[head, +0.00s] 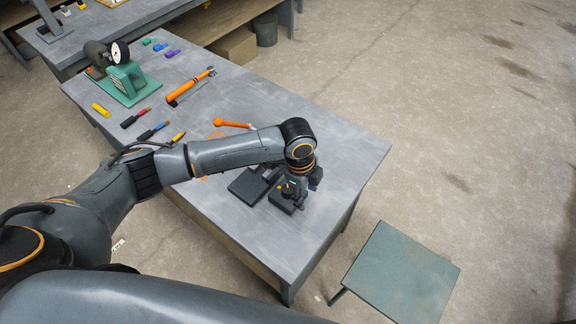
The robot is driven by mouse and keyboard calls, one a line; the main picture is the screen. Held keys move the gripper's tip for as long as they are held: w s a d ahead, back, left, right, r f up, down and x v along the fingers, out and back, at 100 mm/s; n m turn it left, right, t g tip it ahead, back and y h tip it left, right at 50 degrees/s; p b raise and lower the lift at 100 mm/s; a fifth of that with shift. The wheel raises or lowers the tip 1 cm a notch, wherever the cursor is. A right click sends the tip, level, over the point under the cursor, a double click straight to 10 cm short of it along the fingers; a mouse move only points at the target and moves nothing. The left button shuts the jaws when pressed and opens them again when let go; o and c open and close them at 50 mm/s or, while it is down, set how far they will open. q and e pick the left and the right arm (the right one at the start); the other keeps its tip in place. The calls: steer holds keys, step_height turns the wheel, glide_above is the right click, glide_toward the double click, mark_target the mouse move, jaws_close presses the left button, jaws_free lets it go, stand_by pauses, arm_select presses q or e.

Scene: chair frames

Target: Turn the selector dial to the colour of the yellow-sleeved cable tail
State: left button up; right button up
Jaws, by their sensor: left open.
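A dark block-like device (250,186) sits on the grey workbench below the end of my left arm. My left gripper (292,188) points down over its right part, open. A small yellow spot shows by the fingers. The selector dial cannot be made out clearly, as the gripper and wrist cover much of this area; I cannot tell whether the fingers touch it. Three short dark pieces with coloured ends lie left of the arm: a red-ended one (135,118), a blue-ended one (153,131) and a yellow-ended one (177,138), partly hidden by my arm.
An orange-handled tool (190,87) and another orange tool (232,123) lie on the bench (330,150). A yellow piece (101,110) lies nearby. A green-grey stool (402,275) stands off the bench's right end.

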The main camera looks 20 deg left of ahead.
arm_select(q)
steer(key=m+y, duration=0.1)
steer(key=y, duration=0.1)
glide_toward(288, 188)
steer(key=shift+d+f, duration=0.1)
steer(key=shift+w+a, duration=0.1)
steer(key=shift+a, duration=0.15)
step_height(288, 188, down, 9)
steer(key=b, duration=1)
steer(key=shift+r, duration=0.25)
steer(key=shift+c, duration=1.3)
steer(key=c, duration=0.4)
